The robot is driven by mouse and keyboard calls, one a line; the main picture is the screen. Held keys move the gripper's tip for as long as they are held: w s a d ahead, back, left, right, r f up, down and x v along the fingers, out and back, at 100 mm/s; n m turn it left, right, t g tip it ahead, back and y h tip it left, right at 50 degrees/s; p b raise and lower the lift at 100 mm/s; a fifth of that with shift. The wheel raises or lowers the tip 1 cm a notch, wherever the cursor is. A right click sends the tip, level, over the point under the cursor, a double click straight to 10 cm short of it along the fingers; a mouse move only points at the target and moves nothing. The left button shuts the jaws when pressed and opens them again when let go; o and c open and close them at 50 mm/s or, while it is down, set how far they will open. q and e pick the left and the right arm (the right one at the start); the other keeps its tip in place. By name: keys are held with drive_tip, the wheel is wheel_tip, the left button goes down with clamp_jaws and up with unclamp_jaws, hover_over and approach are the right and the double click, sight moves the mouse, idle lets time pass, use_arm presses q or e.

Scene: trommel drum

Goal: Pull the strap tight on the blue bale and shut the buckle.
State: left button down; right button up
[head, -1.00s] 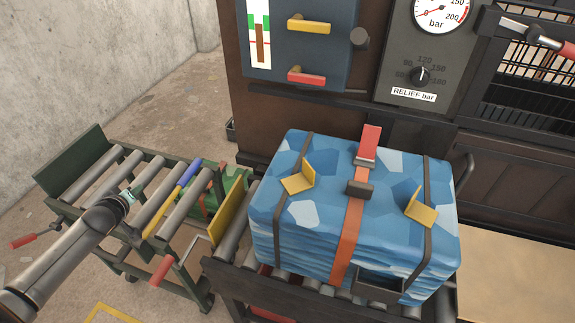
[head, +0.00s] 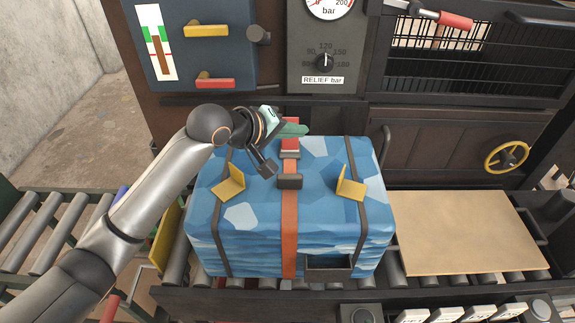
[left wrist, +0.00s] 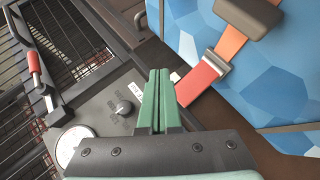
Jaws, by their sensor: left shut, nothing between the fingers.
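The blue bale (head: 325,225) sits on a roller conveyor, with an orange strap (head: 289,240) down its middle. A dark buckle block (head: 290,181) sits on the strap on top of the bale, and the red strap end (head: 290,130) stands up behind it. My left gripper (head: 300,130) is shut and empty at the back of the bale, beside the red strap end and partly in front of it. In the left wrist view the shut green fingers (left wrist: 161,78) point beside the red strap end (left wrist: 198,82), with the grey metal clasp (left wrist: 217,62) beyond. My right gripper is not in view.
Two yellow brackets (head: 230,184) (head: 351,184) stand on top of the bale, by the dark bands. A dark press with a gauge (head: 330,5) and relief knob (head: 325,63) rises behind. A tan board (head: 465,232) lies right of the bale.

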use_arm(q)
drive_tip(key=s+d+m+g+y, duration=0.1)
drive_tip(key=s+d+m+g, duration=0.15)
drive_tip(key=d, duration=0.25)
wheel_tip(320, 180, up, 2)
drive_tip(key=r+m+g+y, duration=0.1)
drive_tip(key=m+g+y, duration=0.1)
drive_tip(key=y, duration=0.5)
hover_over(290, 182)
drive_tip(key=w, duration=0.3)
drive_tip(key=shift+w+a+f, duration=0.1)
drive_tip(key=shift+a+f, duration=0.05)
drive_tip(key=shift+f, duration=0.1)
drive_tip(key=shift+f, duration=0.15)
drive_tip(key=x, duration=1)
drive_tip(key=shift+w+a, duration=0.1)
drive_tip(key=shift+a, duration=0.05)
drive_tip(key=s, duration=0.2)
drive_tip(key=shift+s, duration=1.05)
